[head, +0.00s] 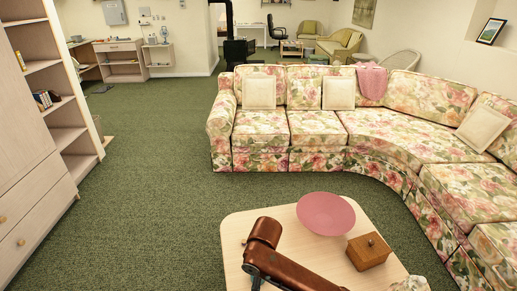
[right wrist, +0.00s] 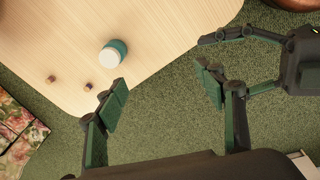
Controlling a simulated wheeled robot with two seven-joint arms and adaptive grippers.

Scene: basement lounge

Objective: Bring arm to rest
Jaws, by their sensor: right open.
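My right gripper (right wrist: 163,84) is open in the right wrist view, its two dark fingers wide apart with nothing between them. It hangs over the edge of a pale wood table (right wrist: 140,20) and the green carpet. A second dark gripper, my left one (right wrist: 226,62), comes in from the right side of that view. Its fingers are apart, and one is partly hidden behind a finger of my right gripper. In the head view a brown arm link of mine (head: 265,240) reaches over the table (head: 233,235); neither gripper shows there.
A pink bowl (head: 326,213) and a brown wooden box (head: 368,251) stand on the table. A teal jar with a white lid (right wrist: 113,52) and two small items (right wrist: 88,86) lie near its edge. A floral sofa (head: 317,126) curves behind. Carpet to the left (head: 150,190) is clear.

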